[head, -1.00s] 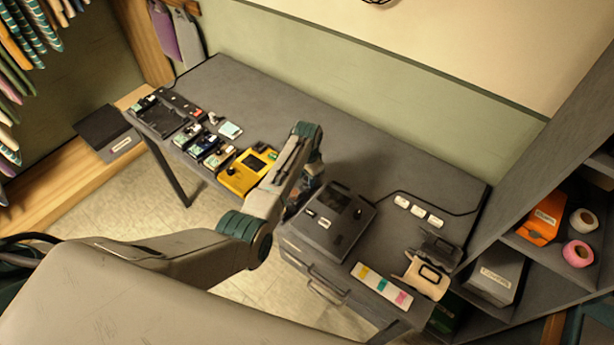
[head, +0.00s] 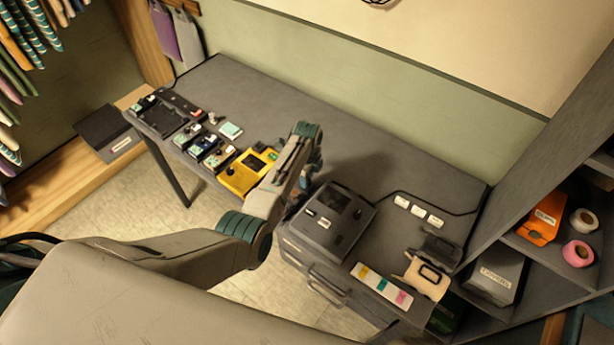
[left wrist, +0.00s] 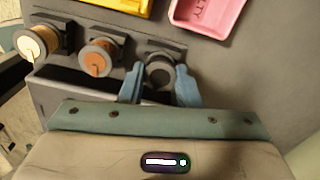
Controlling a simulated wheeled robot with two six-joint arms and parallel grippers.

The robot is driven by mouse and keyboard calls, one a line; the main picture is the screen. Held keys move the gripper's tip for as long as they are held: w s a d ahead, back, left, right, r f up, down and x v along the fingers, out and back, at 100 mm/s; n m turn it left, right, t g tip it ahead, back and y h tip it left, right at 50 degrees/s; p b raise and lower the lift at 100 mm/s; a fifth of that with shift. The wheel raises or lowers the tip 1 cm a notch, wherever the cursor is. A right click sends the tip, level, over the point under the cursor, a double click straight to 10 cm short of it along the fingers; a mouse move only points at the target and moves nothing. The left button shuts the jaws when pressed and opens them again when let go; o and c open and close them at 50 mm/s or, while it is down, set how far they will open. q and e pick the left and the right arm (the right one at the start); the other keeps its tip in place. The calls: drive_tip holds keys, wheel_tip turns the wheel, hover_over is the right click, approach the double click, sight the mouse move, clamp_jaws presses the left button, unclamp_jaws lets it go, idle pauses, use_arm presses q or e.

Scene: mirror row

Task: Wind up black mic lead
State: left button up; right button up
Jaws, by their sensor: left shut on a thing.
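In the left wrist view, three reels stand in a row on dark holders. The right one is a dark reel with a grey face (left wrist: 160,72), and its winding looks black. My left gripper (left wrist: 159,80) has its blue fingers on either side of this dark reel and is shut on it. The middle reel (left wrist: 98,58) is copper-coloured and the left reel (left wrist: 38,42) is cream and tan. In the head view my left gripper (head: 303,185) is mostly hidden behind my own arm, and so are the reels. My right gripper is out of view.
A yellow device (head: 247,172) and several small pedals lie left of my arm on the grey desk (head: 300,105). A dark box-like machine (head: 334,222) stands close on its right. A pink tray (left wrist: 208,14) lies beyond the reels. The desk's back middle is clear.

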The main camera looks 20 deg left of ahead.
use_arm(q)
drive_tip(key=o, duration=0.7)
drive_tip(key=shift+o, duration=0.2)
